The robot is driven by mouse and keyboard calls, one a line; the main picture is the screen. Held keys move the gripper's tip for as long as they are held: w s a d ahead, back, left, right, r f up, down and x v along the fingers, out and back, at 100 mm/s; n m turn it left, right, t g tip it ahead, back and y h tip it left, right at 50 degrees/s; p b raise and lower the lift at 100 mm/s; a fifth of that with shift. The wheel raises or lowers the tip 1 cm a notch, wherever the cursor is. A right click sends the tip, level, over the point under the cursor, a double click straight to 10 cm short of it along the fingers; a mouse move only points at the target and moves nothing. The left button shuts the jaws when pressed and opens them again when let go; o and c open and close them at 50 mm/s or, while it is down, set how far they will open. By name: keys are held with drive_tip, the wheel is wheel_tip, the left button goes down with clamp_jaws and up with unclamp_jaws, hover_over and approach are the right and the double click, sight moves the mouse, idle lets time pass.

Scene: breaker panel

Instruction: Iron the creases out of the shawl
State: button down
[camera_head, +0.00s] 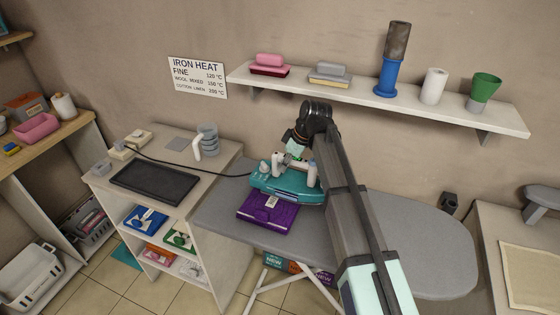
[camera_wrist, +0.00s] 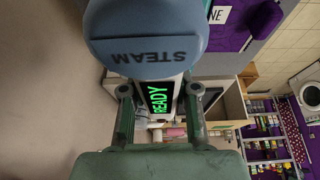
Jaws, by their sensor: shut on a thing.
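The purple shawl (camera_head: 266,213) lies folded on the grey ironing board (camera_head: 425,240), with a pale label on top. Part of it shows in the wrist view (camera_wrist: 240,38), with a label ending in "NE". The teal iron (camera_head: 283,186) is at the shawl's far edge; I cannot tell whether its sole touches the cloth. My gripper (camera_head: 293,160) is shut on the iron's handle from above. In the wrist view, my gripper's two fingers (camera_wrist: 158,98) flank the handle. The iron (camera_wrist: 145,35) shows a blue part marked STEAM and a green READY display.
A wall sign (camera_head: 198,78) lists iron heats, with FINE at 120 °C. A cord runs from the iron to the left cabinet (camera_head: 215,160), which holds a dark tray (camera_head: 155,181) and a grey jug (camera_head: 208,139). A shelf (camera_head: 390,100) hangs behind. The board's right end is bare.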

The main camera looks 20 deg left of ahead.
drive_tip(key=shift+d+f, duration=0.2)
drive_tip(key=shift+w+a+r, duration=0.1)
drive_tip(key=shift+a+r, duration=0.05)
drive_tip(key=shift+a, duration=2.65)
drive_tip(key=shift+w+a+r, duration=0.1)
drive_tip(key=shift+a+r, duration=0.05)
drive_tip(key=shift+a, duration=2.65)
drive_tip(key=shift+d, duration=0.1)
drive_tip(key=shift+s+d+f, duration=0.1)
drive_tip(key=shift+d+f, duration=0.05)
drive_tip(key=shift+d, duration=2.65)
drive_tip(key=shift+s+d+f, duration=0.1)
drive_tip(key=shift+d+f, duration=0.05)
drive_tip(key=shift+d, duration=2.6)
drive_tip(key=shift+r, duration=0.1)
